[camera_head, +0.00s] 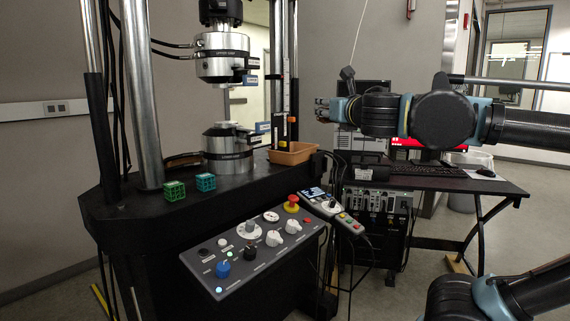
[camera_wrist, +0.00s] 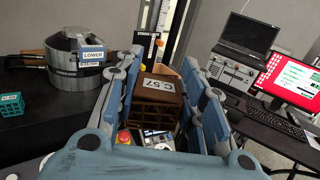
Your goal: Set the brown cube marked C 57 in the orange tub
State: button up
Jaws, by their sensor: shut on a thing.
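The brown lattice cube (camera_wrist: 158,100) has a pale top label reading C 57. It sits between the two blue fingers of my gripper (camera_wrist: 161,72) in the wrist view, and the gripper is shut on it. In the head view my gripper (camera_head: 323,108) is raised, to the right of and above the orange tub; the cube cannot be made out there. The orange tub (camera_head: 292,154) stands at the right end of the black machine table. In the wrist view a strip of the tub (camera_wrist: 165,70) shows beyond the cube, which hides much of it.
Two teal-green lattice cubes, one left (camera_head: 174,191) and one right (camera_head: 206,182), sit on the black table (camera_head: 130,212). The test machine's lower grip (camera_head: 228,150) stands left of the tub. A control panel (camera_head: 250,250) juts out in front. A computer desk (camera_head: 450,180) stands at the right.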

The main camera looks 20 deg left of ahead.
jog(key=shift+a, duration=0.1)
jog(key=shift+w+a, duration=0.2)
jog(key=w+a+f+n+g+y, duration=0.15)
jog(key=w+a, duration=0.45)
jog(key=w, duration=0.7)
jog(key=w+d+f+n+g+y, duration=0.1)
jog(key=w+d+f, duration=0.1)
jog(key=w, duration=0.5)
jog(key=w+d+f+n+g+y, duration=0.1)
jog(key=w+d+f, duration=0.1)
jog(key=w, duration=0.5)
jog(key=w+a, duration=0.3)
jog(key=a, duration=0.6)
jog(key=w+a, duration=0.3)
jog(key=a, duration=0.5)
jog(key=f, duration=0.2)
jog(key=a+f, duration=0.1)
jog(key=f, duration=0.4)
jog(key=shift+w+a+f, duration=0.2)
jog(key=shift+a, duration=0.2)
